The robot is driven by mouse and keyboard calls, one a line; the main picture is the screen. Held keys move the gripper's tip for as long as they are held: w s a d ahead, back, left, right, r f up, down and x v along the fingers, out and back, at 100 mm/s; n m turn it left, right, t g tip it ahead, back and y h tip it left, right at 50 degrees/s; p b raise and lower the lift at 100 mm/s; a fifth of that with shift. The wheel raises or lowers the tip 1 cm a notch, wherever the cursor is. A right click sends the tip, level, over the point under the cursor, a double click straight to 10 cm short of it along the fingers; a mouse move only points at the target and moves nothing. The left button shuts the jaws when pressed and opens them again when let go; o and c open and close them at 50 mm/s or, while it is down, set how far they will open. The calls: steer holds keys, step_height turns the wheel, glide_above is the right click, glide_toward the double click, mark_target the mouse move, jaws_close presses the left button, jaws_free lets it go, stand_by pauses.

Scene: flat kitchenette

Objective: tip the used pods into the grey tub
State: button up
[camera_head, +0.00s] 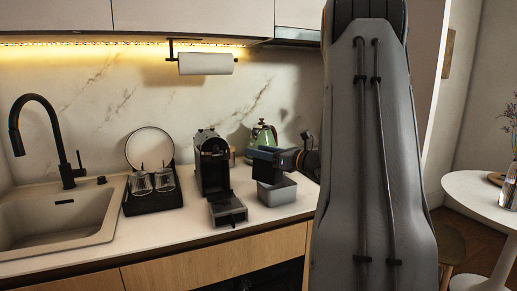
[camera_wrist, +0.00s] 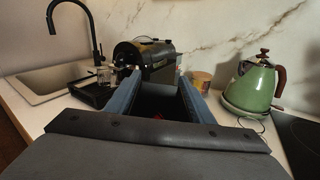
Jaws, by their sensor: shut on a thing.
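My gripper (camera_head: 270,153) is shut on a dark pod container (camera_head: 266,170), which it holds over the grey tub (camera_head: 278,194) on the counter. The container looks about upright. In the wrist view the blue fingers of my gripper (camera_wrist: 158,88) stand on either side of the dark container (camera_wrist: 158,103). A small red spot shows low inside it, perhaps a pod; the rest of its contents is too dark to tell. The tub's inside is mostly hidden by the container, and the tub is not visible in the wrist view.
The black coffee machine (camera_head: 212,163) stands left of the tub, with a dark tray part (camera_head: 228,211) in front. A green kettle (camera_head: 262,134) is behind my gripper. A dish rack (camera_head: 153,200) with glasses and the sink (camera_head: 60,215) lie further left.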

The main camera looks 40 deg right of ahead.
steer(key=m+p, duration=0.5)
steer(key=shift+d+f, duration=0.2)
steer(key=shift+f, duration=0.1)
steer(key=f+m+p, duration=0.1)
steer(key=m, duration=0.1)
steer(key=m+p, duration=0.1)
steer(key=m, duration=0.1)
steer(key=d+f+m+p, duration=0.1)
steer(key=m+p, duration=0.1)
steer(key=m, duration=0.1)
steer(key=shift+w+f, duration=0.15)
steer(key=shift+f, duration=0.2)
steer(key=shift+w+d+f+m+p, duration=0.15)
steer(key=shift+d+f+m+p, duration=0.55)
steer(key=shift+m, duration=1.35)
steer(key=shift+w+d+f+m+p, duration=0.2)
steer(key=shift+d+m+p, duration=0.15)
steer(key=shift+m+p, duration=1.25)
steer(key=shift+w+d+f+m+p, duration=0.15)
steer(key=shift+d+f+m+p, duration=0.3)
steer(key=shift+m, duration=2)
